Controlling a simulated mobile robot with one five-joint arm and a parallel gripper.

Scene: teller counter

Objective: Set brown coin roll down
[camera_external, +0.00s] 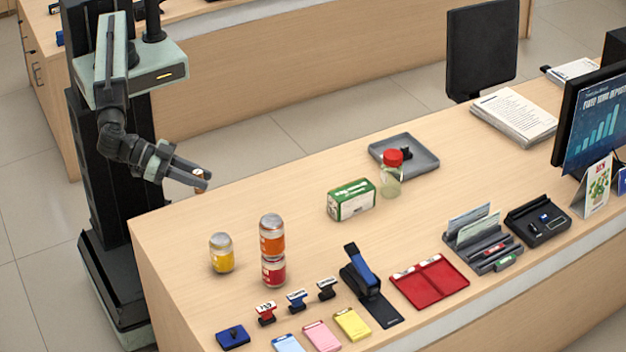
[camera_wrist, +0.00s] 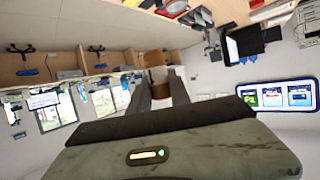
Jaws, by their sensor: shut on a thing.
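My gripper (camera_external: 203,181) is shut on the brown coin roll (camera_external: 199,185), a small brown piece between the fingertips. It is held in the air, just past the left back edge of the counter, above the counter's height. In the wrist view the two dark fingers of my gripper (camera_wrist: 160,85) point away from the camera, with the brown coin roll (camera_wrist: 158,74) between their tips. The view there looks tilted and shows the room beyond.
The counter top (camera_external: 290,215) is bare in its left back part. A yellow can (camera_external: 221,254), stacked orange and red cans (camera_external: 272,250), a green box (camera_external: 351,199), a red-lidded jar (camera_external: 391,175) and a grey tray (camera_external: 425,158) stand on it.

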